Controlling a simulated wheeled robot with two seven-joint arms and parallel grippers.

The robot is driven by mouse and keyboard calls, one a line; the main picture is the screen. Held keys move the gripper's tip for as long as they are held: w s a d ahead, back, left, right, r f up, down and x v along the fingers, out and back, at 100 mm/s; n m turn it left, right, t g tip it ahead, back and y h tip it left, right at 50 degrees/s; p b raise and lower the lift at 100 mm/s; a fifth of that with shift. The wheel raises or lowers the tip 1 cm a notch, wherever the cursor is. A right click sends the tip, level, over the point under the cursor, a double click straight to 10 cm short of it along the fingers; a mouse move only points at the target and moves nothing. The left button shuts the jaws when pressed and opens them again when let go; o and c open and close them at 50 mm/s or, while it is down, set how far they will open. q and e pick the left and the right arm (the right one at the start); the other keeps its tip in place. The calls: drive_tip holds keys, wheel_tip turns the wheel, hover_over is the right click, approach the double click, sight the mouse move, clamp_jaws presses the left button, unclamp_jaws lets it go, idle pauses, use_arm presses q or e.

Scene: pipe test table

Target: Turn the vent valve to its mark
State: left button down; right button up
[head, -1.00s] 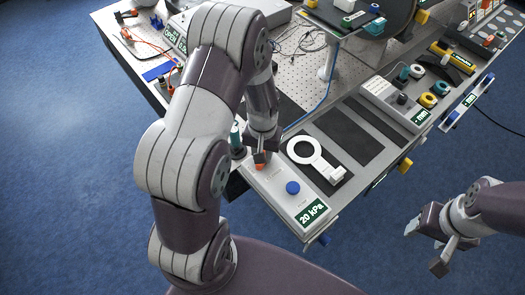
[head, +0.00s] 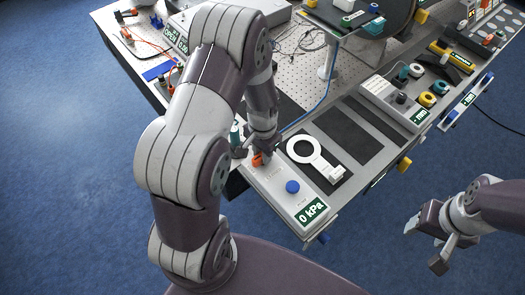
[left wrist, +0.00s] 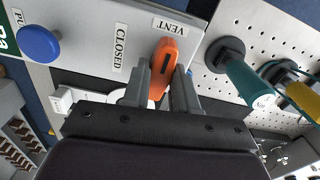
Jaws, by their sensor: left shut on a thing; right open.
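The vent valve has an orange handle (head: 257,160) on the far end of a pale box (head: 275,183). My left gripper (head: 260,151) is at the handle. In the left wrist view, my left gripper (left wrist: 163,88) is shut on the orange handle (left wrist: 163,62), one finger on each side. A VENT label (left wrist: 175,24) and a CLOSED label (left wrist: 121,45) show beside the handle. I cannot make out a separate mark near it. The box's display (head: 311,211) reads 0 kPa. My right gripper (head: 442,245) is open and empty, off the table's right side.
A blue knob (head: 292,187) is on the same box. A white ring-shaped tool (head: 312,154) lies on a dark pad to the right. Teal and yellow handles (left wrist: 245,80) stand close beside the valve in the left wrist view. Dark pads (head: 345,133) lie beyond the tool.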

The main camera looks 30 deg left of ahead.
use_arm(q)
drive_tip(key=shift+w, duration=0.1)
drive_tip(key=c, duration=0.9)
unclamp_jaws()
wheel_tip(320, 180, up, 13)
drive_tip(key=shift+f+b, duration=0.1)
drive_tip(key=shift+b, duration=1.05)
